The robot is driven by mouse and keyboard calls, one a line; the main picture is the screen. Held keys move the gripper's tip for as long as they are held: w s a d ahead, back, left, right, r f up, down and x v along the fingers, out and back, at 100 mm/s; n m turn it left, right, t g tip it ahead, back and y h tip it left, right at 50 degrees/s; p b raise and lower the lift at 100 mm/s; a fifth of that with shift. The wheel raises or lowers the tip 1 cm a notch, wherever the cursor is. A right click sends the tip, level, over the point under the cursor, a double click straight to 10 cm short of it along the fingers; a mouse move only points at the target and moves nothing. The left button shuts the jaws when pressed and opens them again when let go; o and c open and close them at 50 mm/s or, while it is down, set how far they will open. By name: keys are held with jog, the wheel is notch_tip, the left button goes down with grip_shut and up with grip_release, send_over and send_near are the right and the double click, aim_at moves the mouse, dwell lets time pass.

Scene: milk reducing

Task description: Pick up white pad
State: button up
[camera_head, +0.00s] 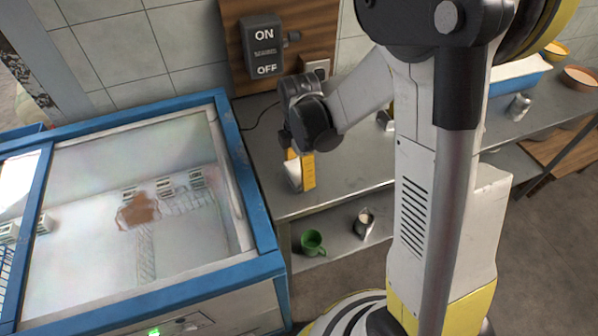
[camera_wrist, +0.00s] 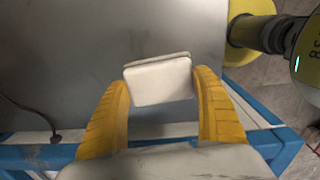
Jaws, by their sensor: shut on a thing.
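A white pad (camera_wrist: 160,82) with rounded corners sits between the two yellow fingers of my gripper (camera_wrist: 160,95) in the wrist view. The fingers lie against its left and right sides, and my gripper is shut on it. In the head view my gripper (camera_head: 300,172) points down near the front left corner of the metal table (camera_head: 345,172). A pale part of the pad (camera_head: 293,174) shows beside the yellow finger there. Whether the pad touches the tabletop is hard to tell.
A blue-framed chest freezer (camera_head: 262,215) with a glass lid stands left of the table. A green mug (camera_head: 313,242) and a small metal pitcher (camera_head: 365,222) are on the lower shelf. An ON/OFF switch box (camera_head: 264,48) is on the wall behind. A blue tray (camera_head: 515,80) stands at the right.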

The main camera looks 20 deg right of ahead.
aim_at(300, 172)
jog(key=shift+r+p, duration=0.3)
jog(key=shift+r, duration=0.25)
jog(key=r+p, duration=0.1)
jog(key=r, duration=0.1)
jog(key=r+p, duration=0.1)
jog(key=shift+s+r, duration=0.4)
jog(key=s+r+p, duration=0.3)
jog(key=s+r, duration=0.3)
jog(key=s, duration=0.4)
jog(key=shift+s+a, duration=0.25)
jog(key=shift+s, duration=0.15)
jog(key=shift+o, duration=1)
jog(key=shift+c, duration=0.2)
jog(key=shift+w, duration=0.1)
